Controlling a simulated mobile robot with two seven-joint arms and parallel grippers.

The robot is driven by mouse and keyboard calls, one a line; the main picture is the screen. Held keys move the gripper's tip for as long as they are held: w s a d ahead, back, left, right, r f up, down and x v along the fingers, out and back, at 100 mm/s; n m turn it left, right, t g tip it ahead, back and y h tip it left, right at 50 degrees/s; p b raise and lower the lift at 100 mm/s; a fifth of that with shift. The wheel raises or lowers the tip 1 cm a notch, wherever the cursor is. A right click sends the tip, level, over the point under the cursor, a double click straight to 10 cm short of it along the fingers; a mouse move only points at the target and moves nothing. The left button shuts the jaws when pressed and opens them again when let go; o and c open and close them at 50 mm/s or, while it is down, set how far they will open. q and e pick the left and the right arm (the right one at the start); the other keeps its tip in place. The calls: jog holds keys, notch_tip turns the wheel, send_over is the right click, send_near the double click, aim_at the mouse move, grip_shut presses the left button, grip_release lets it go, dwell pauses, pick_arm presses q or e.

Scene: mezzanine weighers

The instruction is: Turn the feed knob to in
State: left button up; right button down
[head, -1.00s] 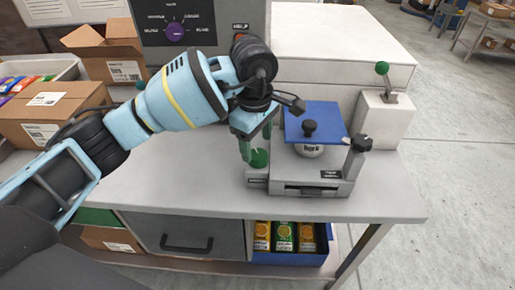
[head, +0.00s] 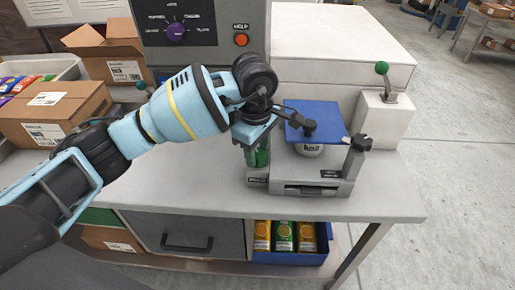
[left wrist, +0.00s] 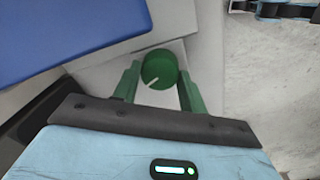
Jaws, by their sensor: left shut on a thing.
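The green round knob (left wrist: 159,65) shows in the left wrist view with a white pointer line toward its lower left edge. It sits at the left end of the grey weigher (head: 312,188), beside a small label too small to read. My left gripper (head: 258,158) is over it from above, with its green fingers on both sides, shut on the knob. In the head view the fingers and wrist hide most of the knob. My right gripper is not in view.
A blue plate (head: 315,118) with a black knob stands right beside the gripper. Behind is a grey panel with a purple dial (head: 176,32) and an orange help button (head: 241,40). A green-balled lever (head: 382,68) is at the right. Cardboard boxes (head: 62,112) stand left.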

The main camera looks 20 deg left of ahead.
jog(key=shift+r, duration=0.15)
pick_arm(q)
jog(key=n+p, duration=0.1)
jog(key=n, duration=0.2)
jog(key=shift+r, duration=0.2)
jog(key=n+p, duration=0.2)
jog(key=n, duration=0.1)
jog(key=shift+r+n, duration=0.1)
jog(key=shift+n, duration=0.2)
jog(key=n+p, duration=0.2)
jog(key=n, duration=0.2)
jog(key=shift+d+y, duration=0.1)
jog(key=shift+y, duration=0.2)
jog(key=shift+n+p, duration=0.35)
jog(key=shift+n, duration=0.45)
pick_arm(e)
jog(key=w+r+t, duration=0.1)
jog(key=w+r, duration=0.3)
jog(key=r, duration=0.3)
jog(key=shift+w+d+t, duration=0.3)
pick_arm(q)
jog(key=shift+f, duration=0.25)
jog(key=o, duration=1)
